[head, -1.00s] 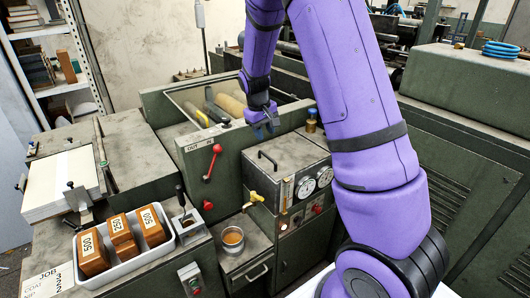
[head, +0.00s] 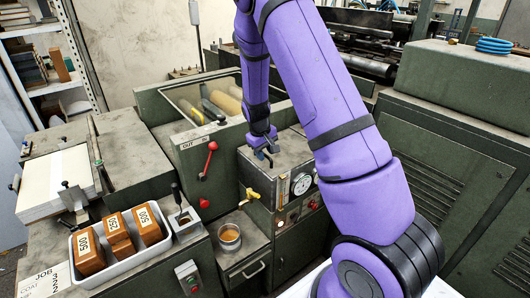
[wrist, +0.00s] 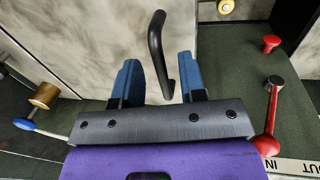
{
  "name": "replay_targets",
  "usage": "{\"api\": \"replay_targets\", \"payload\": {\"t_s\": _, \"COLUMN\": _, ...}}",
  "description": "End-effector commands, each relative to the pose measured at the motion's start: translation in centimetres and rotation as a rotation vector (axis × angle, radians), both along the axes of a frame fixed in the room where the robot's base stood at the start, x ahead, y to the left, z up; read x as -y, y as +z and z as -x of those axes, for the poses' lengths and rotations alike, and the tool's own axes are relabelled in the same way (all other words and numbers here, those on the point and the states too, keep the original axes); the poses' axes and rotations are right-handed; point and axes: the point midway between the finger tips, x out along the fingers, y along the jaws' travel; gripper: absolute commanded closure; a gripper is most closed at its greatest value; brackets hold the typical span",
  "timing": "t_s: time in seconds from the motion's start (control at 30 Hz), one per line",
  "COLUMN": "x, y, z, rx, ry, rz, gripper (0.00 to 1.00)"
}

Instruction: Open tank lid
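The tank lid (head: 290,150) is the grey worn plate on top of the gauge-fronted tank, lying flat and closed in the head view. Its black bar handle (wrist: 156,45) shows in the wrist view, standing up from the grey lid surface (wrist: 110,35). My gripper (head: 264,157) is just above the lid at the handle. In the wrist view my gripper (wrist: 161,82) has its two blue fingers apart, with the handle's near end in line with the gap between them. I cannot tell whether either finger touches the handle.
A red-knobbed lever (head: 209,160) stands on the panel left of the tank, and it also shows in the wrist view (wrist: 272,115). A yellow tap (head: 252,193) sticks out at the tank's front left. A cup (head: 229,236) stands on a ledge below.

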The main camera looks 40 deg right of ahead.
Motion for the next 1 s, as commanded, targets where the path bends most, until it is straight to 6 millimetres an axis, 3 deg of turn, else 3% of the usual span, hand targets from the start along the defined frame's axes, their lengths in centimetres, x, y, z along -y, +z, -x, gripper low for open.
{"api": "replay_targets", "payload": {"t_s": 0.13, "x": 0.0, "y": 0.0, "z": 0.0, "rx": 0.0, "ry": 0.0, "rz": 0.0, "gripper": 0.62}}
{"api": "replay_targets", "payload": {"t_s": 0.3, "x": 0.0, "y": 0.0, "z": 0.0, "rx": 0.0, "ry": 0.0, "rz": 0.0, "gripper": 1.0}}
{"api": "replay_targets", "payload": {"t_s": 0.67, "x": 0.2, "y": 0.4, "z": 0.0, "rx": 0.0, "ry": -0.003, "rz": -0.012, "gripper": 1.0}}
{"api": "replay_targets", "payload": {"t_s": 1.0, "x": 1.1, "y": 3.2, "z": 0.0, "rx": 0.0, "ry": -0.006, "rz": -0.119, "gripper": 1.0}}
